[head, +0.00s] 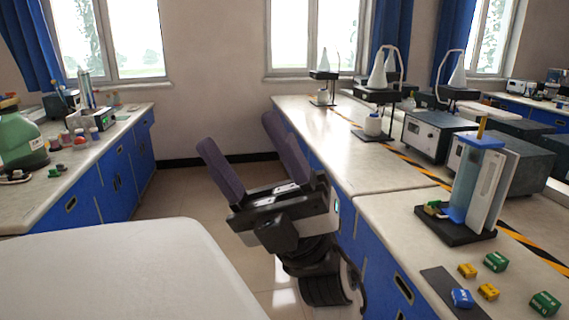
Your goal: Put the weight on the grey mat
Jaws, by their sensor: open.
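The dark grey mat (436,283) lies on the right bench near its front edge, partly cut off by the bottom of the head view. A small blue block-shaped weight (462,298) appears to rest at the mat's right edge; I cannot tell if it lies fully on it. Two yellow blocks (487,291) and two green blocks (496,262) lie on the bench right of the mat. My gripper (238,135) is open and empty, its two fingers pointing up and left, over the aisle left of the bench and away from the mat and blocks.
Grey instrument boxes (434,131) and stands with white cones (378,80) are farther back. The right bench's middle (335,145) is largely clear. Another bench (75,165) is at left.

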